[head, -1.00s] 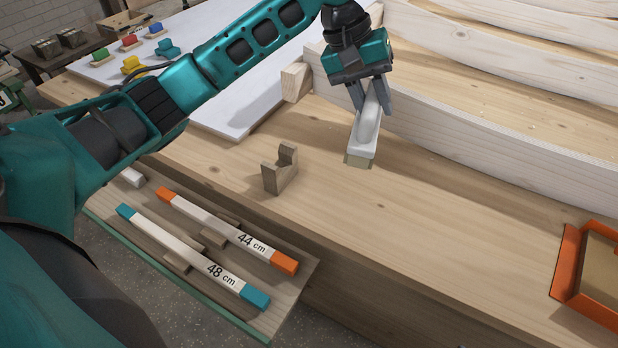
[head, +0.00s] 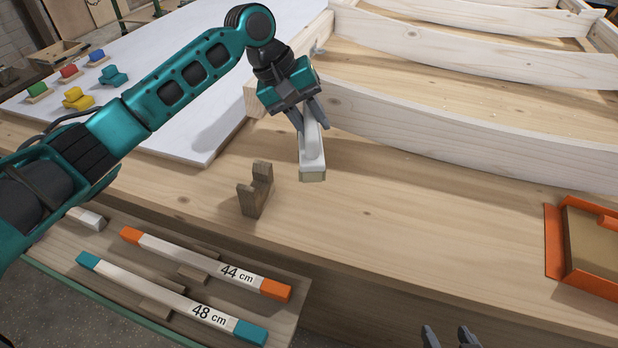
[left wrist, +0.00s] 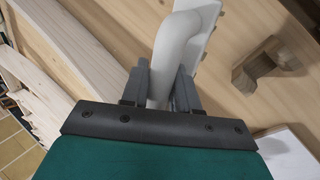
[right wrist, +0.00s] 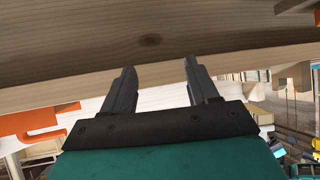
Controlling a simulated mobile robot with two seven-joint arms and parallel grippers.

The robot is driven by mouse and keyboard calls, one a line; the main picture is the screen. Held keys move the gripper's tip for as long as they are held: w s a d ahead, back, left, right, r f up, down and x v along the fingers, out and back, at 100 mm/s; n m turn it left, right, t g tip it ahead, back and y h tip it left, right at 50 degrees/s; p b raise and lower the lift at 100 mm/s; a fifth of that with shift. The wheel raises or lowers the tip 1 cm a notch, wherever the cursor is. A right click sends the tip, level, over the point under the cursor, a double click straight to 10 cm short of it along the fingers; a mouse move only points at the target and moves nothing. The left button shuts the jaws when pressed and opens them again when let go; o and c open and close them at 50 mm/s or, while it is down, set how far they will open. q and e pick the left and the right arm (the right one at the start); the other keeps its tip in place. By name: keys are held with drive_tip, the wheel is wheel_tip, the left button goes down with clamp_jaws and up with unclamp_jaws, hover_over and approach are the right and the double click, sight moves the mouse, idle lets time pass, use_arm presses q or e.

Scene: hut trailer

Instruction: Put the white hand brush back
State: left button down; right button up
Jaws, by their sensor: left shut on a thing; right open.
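The white hand brush (head: 313,157) hangs from my left gripper (head: 311,119), which is shut on its handle. Pale bristles show at its lower end in the head view. In the left wrist view the curved white handle (left wrist: 172,60) runs between the fingers (left wrist: 160,88). A small notched wooden holder (head: 256,190) stands on the workbench to the left of the brush and nearer me; it also shows in the left wrist view (left wrist: 266,64). The brush is apart from it. My right gripper (head: 447,338) is open and empty at the bottom edge, by the bench's front side; its fingers show in the right wrist view (right wrist: 157,88).
A curved pale timber frame (head: 430,125) lies behind the brush. An orange tray (head: 556,245) sits at the right. A lower shelf (head: 285,325) holds a 44 cm bar (head: 200,262) and a 48 cm bar (head: 165,298). A white board (head: 190,130) with coloured blocks lies at the left.

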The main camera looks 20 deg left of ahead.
use_arm(q)
wheel_tip(320, 180, down, 6)
drive_tip(key=shift+f+b, duration=0.1)
drive_tip(key=shift+b, duration=0.45)
drive_tip(key=shift+f, duration=0.55)
wheel_tip(320, 180, down, 6)
drive_tip(key=shift+r+b, duration=0.25)
drive_tip(key=shift+b, duration=0.5)
use_arm(e)
drive_tip(key=shift+w+a+f, duration=0.25)
drive_tip(key=shift+a+f, duration=0.25)
drive_tip(key=shift+f, duration=0.2)
use_arm(q)
drive_tip(key=c, duration=1)
unclamp_jaws()
drive_tip(key=shift+f, duration=0.15)
drive_tip(key=shift+o, duration=0.8)
drive_tip(key=shift+s+a+f, duration=0.1)
use_arm(e)
drive_tip(key=shift+s, duration=0.1)
